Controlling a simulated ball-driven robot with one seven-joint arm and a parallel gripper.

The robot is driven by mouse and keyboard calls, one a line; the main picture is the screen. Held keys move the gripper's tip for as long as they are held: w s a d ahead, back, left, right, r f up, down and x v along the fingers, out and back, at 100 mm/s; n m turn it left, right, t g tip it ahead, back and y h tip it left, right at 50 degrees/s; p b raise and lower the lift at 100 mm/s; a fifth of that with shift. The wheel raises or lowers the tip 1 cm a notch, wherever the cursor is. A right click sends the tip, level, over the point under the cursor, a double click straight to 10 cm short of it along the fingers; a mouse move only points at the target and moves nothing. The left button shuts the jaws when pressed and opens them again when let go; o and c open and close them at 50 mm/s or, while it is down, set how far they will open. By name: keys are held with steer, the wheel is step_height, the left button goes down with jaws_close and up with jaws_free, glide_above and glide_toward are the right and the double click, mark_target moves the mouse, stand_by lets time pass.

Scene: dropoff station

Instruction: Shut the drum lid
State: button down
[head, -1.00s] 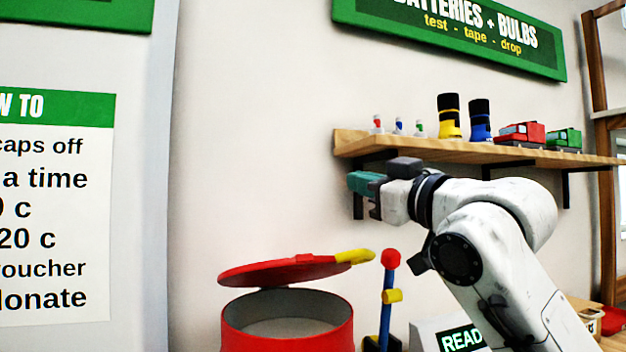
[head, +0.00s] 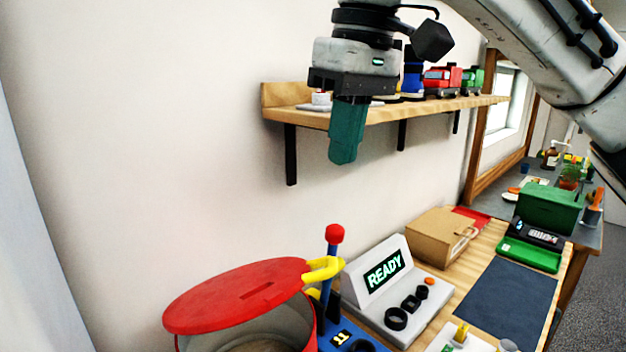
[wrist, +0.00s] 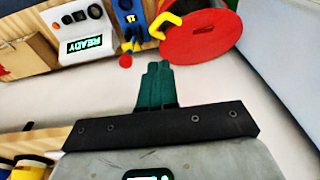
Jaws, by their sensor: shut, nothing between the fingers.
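The drum (head: 300,328) is at the bottom left in the head view. Its red lid (head: 235,297) is tilted up, with a gap between it and the drum's rim. A yellow handle (head: 324,270) sticks out from the lid's right side. In the wrist view the lid (wrist: 203,30) and its yellow handle (wrist: 163,25) are at the top. My gripper (head: 343,160) is shut and empty, its teal fingers pointing down, above the lid and apart from it. In the wrist view the gripper (wrist: 155,68) points toward the handle.
A blue lever post with a red knob (head: 334,234) stands right beside the handle. A READY console (head: 385,275) and a cardboard box (head: 440,235) are farther right on the wooden counter. A wall shelf (head: 400,110) holding toys is behind my gripper.

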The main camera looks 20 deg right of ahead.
glide_above(330, 263)
steer(key=f, duration=0.9)
steer(key=shift+w+d+f, duration=0.1)
steer(key=shift+w+d, duration=0.1)
steer(key=shift+w, duration=0.2)
steer(key=f, duration=0.1)
steer(key=s+f, duration=0.1)
steer(key=f, duration=0.1)
steer(key=shift+p, duration=0.35)
steer(key=shift+s+f, duration=0.15)
steer(key=shift+f, duration=0.4)
